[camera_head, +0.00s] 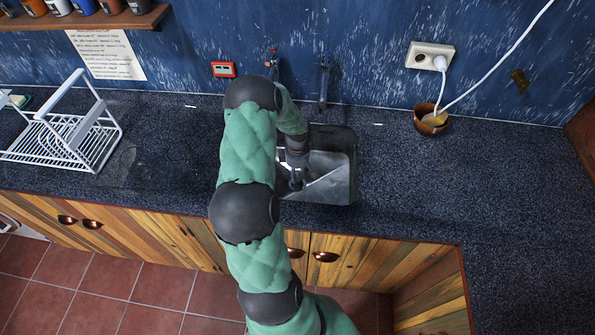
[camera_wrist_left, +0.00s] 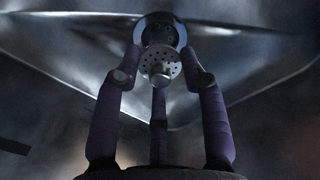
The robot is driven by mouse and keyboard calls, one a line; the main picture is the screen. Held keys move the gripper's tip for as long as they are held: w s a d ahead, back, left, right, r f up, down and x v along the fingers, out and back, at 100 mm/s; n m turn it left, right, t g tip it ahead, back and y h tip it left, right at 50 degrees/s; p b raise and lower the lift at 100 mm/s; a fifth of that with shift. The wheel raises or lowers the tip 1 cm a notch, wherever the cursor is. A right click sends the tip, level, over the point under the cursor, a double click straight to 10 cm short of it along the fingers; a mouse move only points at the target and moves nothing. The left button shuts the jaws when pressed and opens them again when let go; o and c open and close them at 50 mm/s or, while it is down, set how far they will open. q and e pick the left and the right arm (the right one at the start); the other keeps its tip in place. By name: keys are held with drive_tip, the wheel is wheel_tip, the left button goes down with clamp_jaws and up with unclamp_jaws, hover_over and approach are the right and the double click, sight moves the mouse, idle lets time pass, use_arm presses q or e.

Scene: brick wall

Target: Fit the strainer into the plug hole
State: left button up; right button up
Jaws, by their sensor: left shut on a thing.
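The strainer (camera_wrist_left: 160,66) is a small pale metal disc with holes and a central knob. In the left wrist view my left gripper (camera_wrist_left: 160,80) is shut on it with its purple-grey fingers. The plug hole (camera_wrist_left: 161,28) is a round metal ring with a dark middle in the sink floor. It shows just beyond the strainer, nearly in line with it, with the strainer covering its lower edge; I cannot tell the gap. In the head view my left gripper (camera_head: 296,183) is down inside the grey sink (camera_head: 343,165); the strainer and plug hole are not clear there.
A white dish rack (camera_head: 75,135) stands on the dark counter at left. Taps (camera_head: 325,80) rise behind the sink. A small brown bowl (camera_head: 432,120) stands at right below a wall socket (camera_head: 430,55).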

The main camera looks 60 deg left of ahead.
sight(297, 185)
use_arm(q)
drive_tip(key=shift+f+b, duration=1.45)
drive_tip(key=shift+f, duration=0.5)
drive_tip(key=shift+f+b, duration=0.6)
drive_tip(key=shift+b, duration=0.2)
idle(0.5)
